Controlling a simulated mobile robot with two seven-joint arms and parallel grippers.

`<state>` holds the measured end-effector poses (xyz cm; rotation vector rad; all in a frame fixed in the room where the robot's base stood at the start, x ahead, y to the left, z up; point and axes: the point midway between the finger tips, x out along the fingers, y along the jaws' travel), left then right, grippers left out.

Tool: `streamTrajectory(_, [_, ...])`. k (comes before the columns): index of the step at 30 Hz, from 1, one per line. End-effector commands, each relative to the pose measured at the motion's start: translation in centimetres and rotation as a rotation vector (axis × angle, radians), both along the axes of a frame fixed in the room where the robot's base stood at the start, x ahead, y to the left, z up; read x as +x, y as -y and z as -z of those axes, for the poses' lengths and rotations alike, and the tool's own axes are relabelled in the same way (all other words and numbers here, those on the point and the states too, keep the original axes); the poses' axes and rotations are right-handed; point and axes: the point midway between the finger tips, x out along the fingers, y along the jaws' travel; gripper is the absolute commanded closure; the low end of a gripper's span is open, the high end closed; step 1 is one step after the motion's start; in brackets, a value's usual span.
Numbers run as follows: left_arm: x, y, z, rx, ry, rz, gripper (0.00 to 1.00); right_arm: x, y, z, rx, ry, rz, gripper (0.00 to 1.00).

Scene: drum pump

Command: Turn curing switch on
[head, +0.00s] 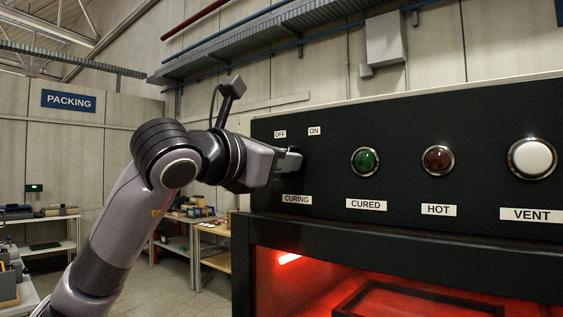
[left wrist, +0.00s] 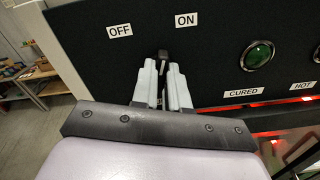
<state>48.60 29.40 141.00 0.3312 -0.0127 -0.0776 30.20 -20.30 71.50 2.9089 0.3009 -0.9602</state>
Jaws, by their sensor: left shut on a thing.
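The black panel (head: 330,190) carries the curing switch, with an OFF label (head: 280,133) and an ON label (head: 314,131) above it and a CURING label (head: 297,199) below. My left gripper (head: 290,160) is at the panel between these labels and hides the switch in the head view. In the left wrist view the dark switch knob (left wrist: 163,54) shows at the tips of the pale fingers (left wrist: 162,80), which are shut on it. Its tip shows between the OFF and ON labels; I cannot tell its exact setting. My right gripper is not in view.
Right of the switch are a green CURED lamp (head: 365,161), a red HOT lamp (head: 438,160) and a white VENT button (head: 532,159). Below the panel is a red-lit chamber (head: 300,290) with a dark frame inside. Benches (head: 175,240) stand at the back left.

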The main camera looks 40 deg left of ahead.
Motion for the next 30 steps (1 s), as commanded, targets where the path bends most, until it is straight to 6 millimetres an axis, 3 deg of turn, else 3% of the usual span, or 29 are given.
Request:
streamTrajectory(15, [-0.01,0.17,0.14,0.379,0.028,0.001,1.00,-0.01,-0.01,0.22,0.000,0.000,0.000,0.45])
streamTrajectory(30, [-0.02,0.22,0.18,0.473,0.036,0.001,1.00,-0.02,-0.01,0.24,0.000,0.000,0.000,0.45])
